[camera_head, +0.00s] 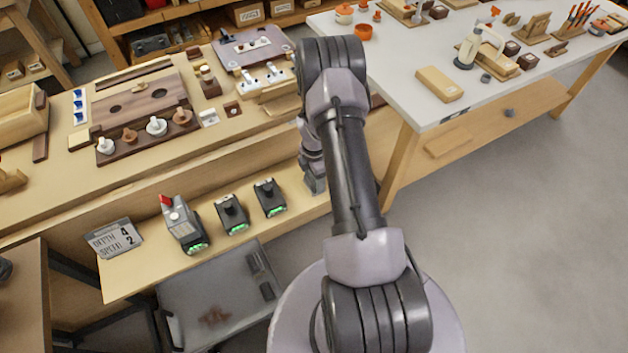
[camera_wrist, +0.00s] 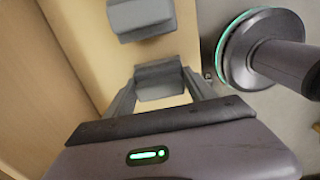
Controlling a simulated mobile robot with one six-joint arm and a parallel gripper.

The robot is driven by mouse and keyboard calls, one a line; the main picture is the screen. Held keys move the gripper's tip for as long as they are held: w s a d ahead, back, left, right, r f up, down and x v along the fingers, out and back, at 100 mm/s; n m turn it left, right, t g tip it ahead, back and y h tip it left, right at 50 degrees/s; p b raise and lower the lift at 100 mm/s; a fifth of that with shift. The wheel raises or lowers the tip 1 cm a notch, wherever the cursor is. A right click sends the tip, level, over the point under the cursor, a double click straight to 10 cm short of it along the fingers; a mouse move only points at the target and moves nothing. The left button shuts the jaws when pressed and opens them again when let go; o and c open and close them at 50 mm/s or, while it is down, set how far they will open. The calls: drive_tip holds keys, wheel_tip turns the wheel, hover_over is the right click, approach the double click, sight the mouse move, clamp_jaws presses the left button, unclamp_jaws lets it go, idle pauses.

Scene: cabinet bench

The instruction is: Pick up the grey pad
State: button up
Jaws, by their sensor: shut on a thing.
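In the wrist view, my gripper (camera_wrist: 160,97) has its two fingers on either side of a grey block, which I take to be the grey pad (camera_wrist: 160,82). The fingers are shut on it, one at its left and one at its right. The pad is over or on the pale wooden surface; I cannot tell whether it touches it. In the head view my arm hides the gripper tips and the pad.
Another grey block (camera_wrist: 140,17) lies just beyond the pad. In the head view, dark devices with green lights (camera_head: 232,214) (camera_head: 269,198) and a grey one with a red part (camera_head: 182,226) stand on the low ledge, beside a sign (camera_head: 114,238). A white table (camera_head: 400,60) stands right.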

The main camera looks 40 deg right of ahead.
drive_tip(key=shift+r+p, duration=0.35)
drive_tip(key=shift+r, duration=0.25)
wheel_tip(320, 180, up, 3)
drive_tip(key=shift+f+p, duration=0.2)
drive_tip(key=shift+p, duration=0.5)
drive_tip(key=s+a+r+p, duration=0.1)
drive_tip(key=s+a+p, duration=0.2)
drive_tip(key=s+a, duration=0.7)
drive_tip(key=shift+s+a+r, duration=0.15)
drive_tip(key=shift+s+a, duration=0.15)
drive_tip(key=shift+s, duration=0.75)
